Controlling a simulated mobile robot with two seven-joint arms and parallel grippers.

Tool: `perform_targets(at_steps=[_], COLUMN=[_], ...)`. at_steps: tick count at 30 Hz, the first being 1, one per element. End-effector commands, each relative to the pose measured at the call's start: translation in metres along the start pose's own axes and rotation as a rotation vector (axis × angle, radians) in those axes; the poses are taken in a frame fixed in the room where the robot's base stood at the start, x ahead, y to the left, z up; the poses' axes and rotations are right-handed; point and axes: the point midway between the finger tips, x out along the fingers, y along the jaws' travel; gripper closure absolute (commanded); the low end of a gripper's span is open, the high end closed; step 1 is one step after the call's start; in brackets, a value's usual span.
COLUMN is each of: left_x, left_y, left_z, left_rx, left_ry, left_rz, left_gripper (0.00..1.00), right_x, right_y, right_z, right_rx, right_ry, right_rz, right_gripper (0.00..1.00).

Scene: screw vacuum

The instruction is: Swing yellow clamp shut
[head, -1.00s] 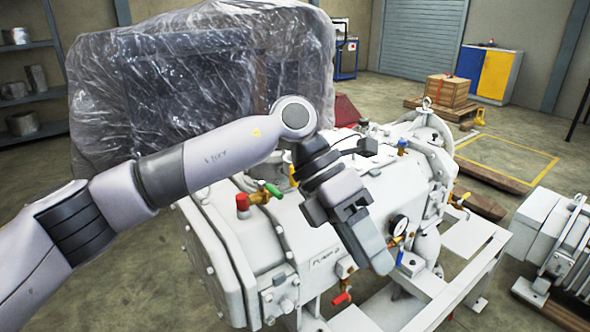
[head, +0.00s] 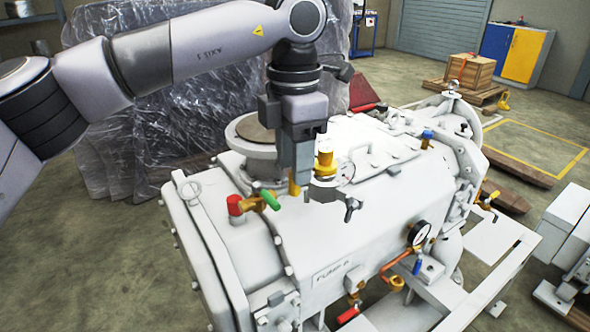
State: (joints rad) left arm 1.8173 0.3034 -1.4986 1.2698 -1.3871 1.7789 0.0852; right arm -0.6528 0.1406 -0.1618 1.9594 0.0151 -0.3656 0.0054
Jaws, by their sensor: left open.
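My left gripper (head: 300,180) points down over the white pump body (head: 345,235), beside its top port. It is open, and its fingers are seen nearly edge-on. A yellow piece (head: 325,158), seemingly part of the yellow clamp, stands just right of the fingers. A grey clamp arm with a wing nut (head: 350,207) sticks out to the right below the yellow piece. The gripper hides part of the clamp, so I cannot tell whether they touch or how far the clamp is swung. My right gripper is not in view.
A round flange (head: 250,132) with a brown top stands left of the gripper. Red-and-green-handled valves (head: 252,203) lie at the left front. A pressure gauge (head: 419,233) and a blue-capped fitting (head: 427,138) are on the right. Plastic-wrapped equipment (head: 180,120) stands behind.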

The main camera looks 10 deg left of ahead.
Motion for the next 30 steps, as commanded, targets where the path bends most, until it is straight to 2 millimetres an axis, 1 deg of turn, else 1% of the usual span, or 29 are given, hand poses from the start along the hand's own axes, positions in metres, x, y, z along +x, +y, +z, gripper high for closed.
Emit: perform_targets(at_steps=[1, 6, 15, 16, 17, 18, 19, 20, 26, 30], left_x=[0.008, 0.023, 0.027, 0.027, 0.027, 0.026, 0.026, 0.026, 0.026, 0.025], left_y=[0.0, 0.0, 0.0, 0.0, 0.0, 0.0, 0.0, 0.0, -0.001, -0.004], left_z=[-0.001, 0.0, 0.0, 0.0, 0.0, 0.0, 0.0, 0.0, 0.001, 0.005], left_rx=[0.001, -0.001, 0.0, 0.0, 0.0, 0.0, 0.0, 0.0, -0.001, -0.011], left_ry=[0.002, 0.0, -0.001, -0.001, -0.001, -0.001, -0.001, -0.001, -0.001, -0.001], left_rz=[-0.002, -0.001, -0.001, -0.001, -0.001, -0.001, -0.001, -0.001, -0.001, -0.001], left_gripper=[0.56, 0.56, 0.56, 0.62, 0.72, 0.85, 0.95, 1.0, 1.0, 1.0], right_x=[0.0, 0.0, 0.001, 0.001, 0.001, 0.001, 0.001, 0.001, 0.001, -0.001], right_y=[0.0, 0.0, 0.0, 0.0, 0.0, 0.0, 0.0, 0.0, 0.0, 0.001], right_z=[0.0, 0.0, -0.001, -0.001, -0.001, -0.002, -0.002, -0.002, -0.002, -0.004], right_rx=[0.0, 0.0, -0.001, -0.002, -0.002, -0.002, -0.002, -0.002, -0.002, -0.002], right_ry=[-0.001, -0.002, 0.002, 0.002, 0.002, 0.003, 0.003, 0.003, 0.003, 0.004], right_rz=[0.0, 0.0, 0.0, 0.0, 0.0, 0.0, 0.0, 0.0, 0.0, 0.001], right_gripper=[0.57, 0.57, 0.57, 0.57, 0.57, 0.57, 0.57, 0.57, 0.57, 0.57])
